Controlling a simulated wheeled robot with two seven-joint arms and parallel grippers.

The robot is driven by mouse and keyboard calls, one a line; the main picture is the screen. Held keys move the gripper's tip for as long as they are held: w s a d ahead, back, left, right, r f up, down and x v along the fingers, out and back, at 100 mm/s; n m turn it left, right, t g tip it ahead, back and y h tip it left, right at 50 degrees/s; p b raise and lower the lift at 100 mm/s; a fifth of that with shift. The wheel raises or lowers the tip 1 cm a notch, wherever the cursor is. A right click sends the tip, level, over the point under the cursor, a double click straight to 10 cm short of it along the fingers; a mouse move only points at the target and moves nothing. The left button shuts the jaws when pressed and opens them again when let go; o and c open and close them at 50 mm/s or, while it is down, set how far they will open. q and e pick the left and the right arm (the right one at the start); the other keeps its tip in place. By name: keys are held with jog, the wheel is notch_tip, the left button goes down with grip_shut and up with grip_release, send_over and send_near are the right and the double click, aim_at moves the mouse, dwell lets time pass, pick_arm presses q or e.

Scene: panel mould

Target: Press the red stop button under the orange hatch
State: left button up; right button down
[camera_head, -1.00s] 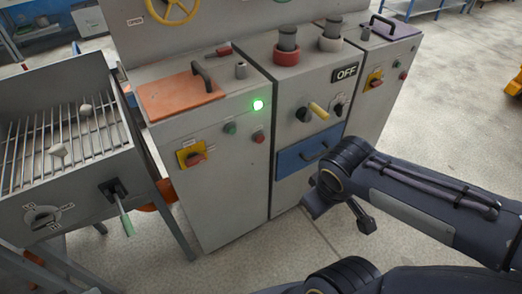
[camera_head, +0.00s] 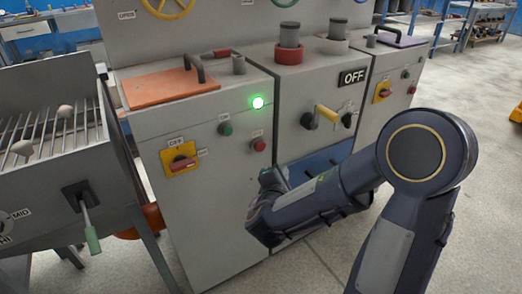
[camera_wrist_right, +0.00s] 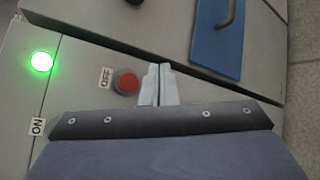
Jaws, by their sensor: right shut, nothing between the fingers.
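The red stop button (camera_head: 259,145) is on the front of the left cabinet, below and right of the orange hatch (camera_head: 170,87), which lies closed on top. A green button (camera_head: 225,129) is to its left and a lit green lamp (camera_head: 258,102) above it. The red button (camera_wrist_right: 126,82) also shows in the right wrist view with a small label. My right gripper (camera_wrist_right: 160,68) is shut and empty, its fingertips just right of the button there; I see no overlap, and cannot tell the depth gap. My right arm hides its fingers in the head view. My left gripper is out of view.
A yellow-plated red rotary switch (camera_head: 181,163) is lower on the same cabinet. A grill-like box (camera_head: 60,160) with a green-handled lever stands at left.

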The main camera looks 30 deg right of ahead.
aim_at(260, 146)
jog(key=w+p, duration=0.2)
jog(key=w, duration=0.6)
jog(key=shift+w+a, duration=0.3)
jog(key=shift+w, duration=0.1)
dwell(1.8)
jog(key=shift+w+b, duration=0.35)
jog(key=shift+w, duration=0.05)
